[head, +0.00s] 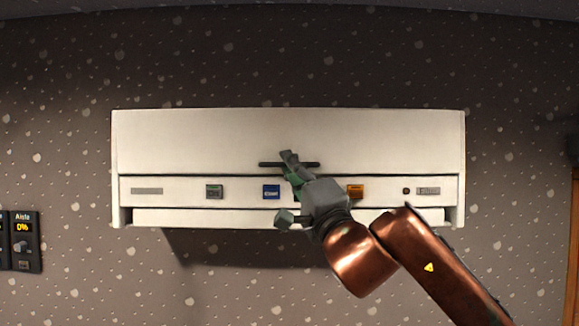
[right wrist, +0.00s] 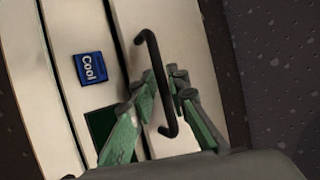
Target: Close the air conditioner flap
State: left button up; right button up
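The white air conditioner (head: 180,145) hangs on the wall. Its wide upper panel, apparently the flap, carries a black bar handle (head: 312,164) at its lower middle. The flap looks nearly flat to the front, and I cannot tell whether a gap is left. My right gripper (head: 288,156) is at the handle's middle. In the right wrist view the gripper's fingertips (right wrist: 165,73) are close together, one on each side of the handle (right wrist: 151,62). They appear shut on it, though the contact is partly hidden. My left gripper is not in view.
Below the flap runs a strip with a grey button (head: 214,191), a blue "Cool" button (head: 271,191), an orange button (head: 355,191) and a small knob (head: 406,191). A dark fader panel (head: 22,240) is on the wall at lower left. The space before the left half is clear.

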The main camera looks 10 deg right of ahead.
jog(key=shift+f, duration=0.1)
jog(key=v, duration=1.2)
